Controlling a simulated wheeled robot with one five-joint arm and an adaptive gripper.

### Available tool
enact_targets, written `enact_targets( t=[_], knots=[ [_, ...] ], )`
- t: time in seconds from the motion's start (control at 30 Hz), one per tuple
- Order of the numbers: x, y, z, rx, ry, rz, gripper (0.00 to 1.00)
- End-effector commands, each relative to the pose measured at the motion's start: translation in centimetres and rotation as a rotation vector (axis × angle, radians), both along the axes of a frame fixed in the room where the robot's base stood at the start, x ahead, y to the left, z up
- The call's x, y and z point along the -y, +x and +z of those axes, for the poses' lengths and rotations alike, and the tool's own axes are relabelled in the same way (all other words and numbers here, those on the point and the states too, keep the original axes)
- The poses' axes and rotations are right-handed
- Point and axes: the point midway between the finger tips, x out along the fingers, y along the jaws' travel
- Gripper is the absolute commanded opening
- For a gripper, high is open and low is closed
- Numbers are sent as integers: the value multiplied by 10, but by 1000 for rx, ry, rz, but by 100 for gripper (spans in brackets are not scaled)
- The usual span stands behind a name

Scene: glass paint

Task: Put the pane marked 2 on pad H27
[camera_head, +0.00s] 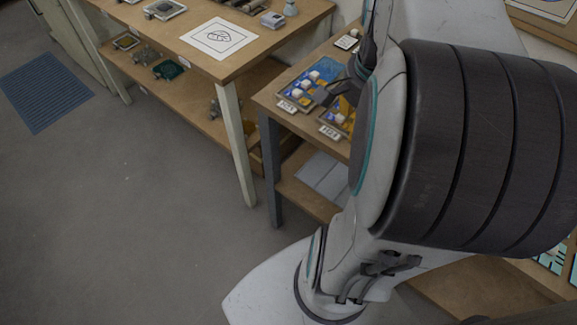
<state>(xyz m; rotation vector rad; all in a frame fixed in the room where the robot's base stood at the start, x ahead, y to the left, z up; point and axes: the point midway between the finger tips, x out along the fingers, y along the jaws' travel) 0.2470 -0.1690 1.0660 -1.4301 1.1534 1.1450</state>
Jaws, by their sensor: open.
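A blue and yellow pane with white blocks (301,88) lies on this table just left of the fingers. A second blue and yellow pane (337,121) lies nearer the front edge, partly behind my arm. White tags (287,106) and (329,131) sit in front of them, too small to read surely. I cannot tell which pane is marked 2 or which pad is H27. My arm hides much of the table.
The side table (265,99) stands beside a larger wooden table (160,30) bearing a leaf drawing (219,37) and small items. Its lower shelf holds more items. A blue mat (45,90) lies on the left floor. The floor between is clear.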

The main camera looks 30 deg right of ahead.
Motion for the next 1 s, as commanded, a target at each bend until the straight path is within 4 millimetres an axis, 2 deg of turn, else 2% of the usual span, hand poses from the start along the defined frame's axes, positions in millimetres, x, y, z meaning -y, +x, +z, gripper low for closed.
enact_targets(
  t=[0.03,0.2,0.4,0.63,1.0],
  knots=[
    [-23,7,0,5,-19,155,42],
    [-85,13,-5,21,-88,642,42],
    [-136,4,-12,45,-160,1091,42],
    [-164,-6,-19,66,-210,1374,42],
    [-169,-10,-21,70,-223,1443,42]
  ],
)
